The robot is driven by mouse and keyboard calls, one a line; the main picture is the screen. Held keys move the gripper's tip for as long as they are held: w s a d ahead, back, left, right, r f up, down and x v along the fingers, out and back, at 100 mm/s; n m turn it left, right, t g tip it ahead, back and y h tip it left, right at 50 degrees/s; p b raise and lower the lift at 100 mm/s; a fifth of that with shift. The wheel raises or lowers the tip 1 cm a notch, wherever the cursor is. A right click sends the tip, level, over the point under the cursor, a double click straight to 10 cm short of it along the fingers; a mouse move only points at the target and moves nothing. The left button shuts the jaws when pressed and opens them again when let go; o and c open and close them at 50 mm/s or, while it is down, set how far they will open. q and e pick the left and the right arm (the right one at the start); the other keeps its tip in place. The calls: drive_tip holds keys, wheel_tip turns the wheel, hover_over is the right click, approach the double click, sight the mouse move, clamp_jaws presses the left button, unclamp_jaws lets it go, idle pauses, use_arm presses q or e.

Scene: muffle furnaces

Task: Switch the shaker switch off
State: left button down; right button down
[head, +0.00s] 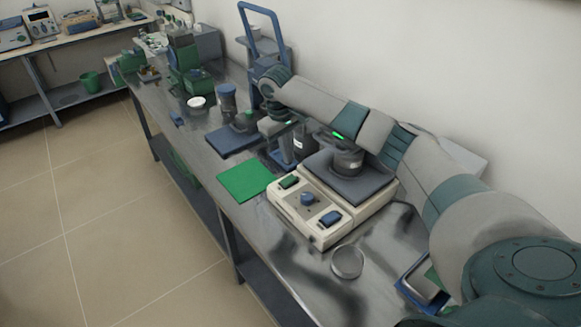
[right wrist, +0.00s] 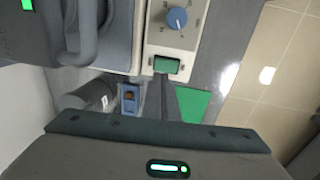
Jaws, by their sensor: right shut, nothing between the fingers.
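The shaker (head: 322,222) is a cream box with a dark grey platform. Its front panel carries a green rocker switch (head: 289,182), a blue knob (head: 307,199) and a blue rocker switch (head: 331,218). In the right wrist view, the green switch (right wrist: 166,65) and the knob (right wrist: 177,18) show from above. My right gripper (right wrist: 166,84) is shut and empty, its tips close beside the green switch; contact is unclear. In the head view my right arm reaches over the back of the shaker. The switch's tilt is too small to read. My left gripper is out of view.
A green mat (head: 245,180) lies left of the shaker. Other lab equipment fills the bench's far left. The wall runs along the back.

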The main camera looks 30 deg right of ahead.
sight(288, 181)
drive_tip(key=shift+d+f+p, duration=0.25)
drive_tip(key=shift+f+p, duration=0.3)
drive_tip(key=shift+f, duration=1.2)
drive_tip(key=shift+d+f+p, duration=0.2)
drive_tip(key=shift+f+p, duration=0.3)
drive_tip(key=shift+f, duration=1.25)
drive_tip(key=shift+d+f+y, duration=0.2)
drive_tip(key=shift+f+y, duration=0.05)
drive_tip(key=shift+y, duration=0.15)
drive_tip(key=shift+s+f, duration=0.1)
drive_tip(key=shift+f, duration=0.05)
drive_tip(key=shift+a+p, duration=0.1)
drive_tip(key=shift+p, duration=0.25)
drive_tip(key=shift+s+a+p, duration=0.2)
drive_tip(key=shift+a+p, duration=0.35)
drive_tip(key=shift+p, duration=0.1)
drive_tip(key=shift+a, duration=0.35)
